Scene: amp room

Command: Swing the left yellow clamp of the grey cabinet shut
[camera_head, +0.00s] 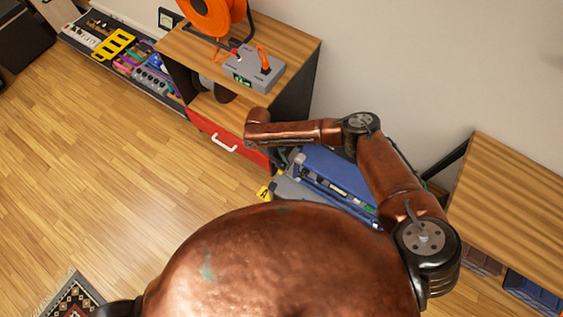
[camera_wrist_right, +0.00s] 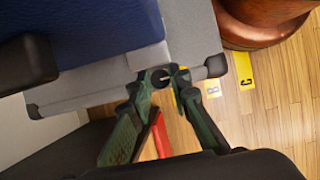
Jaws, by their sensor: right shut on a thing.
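The grey cabinet (camera_head: 290,190) with a blue top (camera_head: 335,170) stands under my right arm in the head view. In the right wrist view its grey edge (camera_wrist_right: 190,35) and blue surface (camera_wrist_right: 95,30) fill the upper left. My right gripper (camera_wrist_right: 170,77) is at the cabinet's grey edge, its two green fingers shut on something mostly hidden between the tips. A small yellow piece (camera_wrist_right: 179,96) of the clamp shows by the right finger. The exact angle of the clamp cannot be told. My left gripper is not in view.
A wooden cabinet with a red drawer (camera_head: 228,146) stands just behind, with an orange cable reel (camera_head: 212,15) and a grey box (camera_head: 254,72) on top. A wooden table (camera_head: 510,200) is at the right. Yellow letter labels (camera_wrist_right: 243,70) lie on the floor. The floor at the left is mostly clear.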

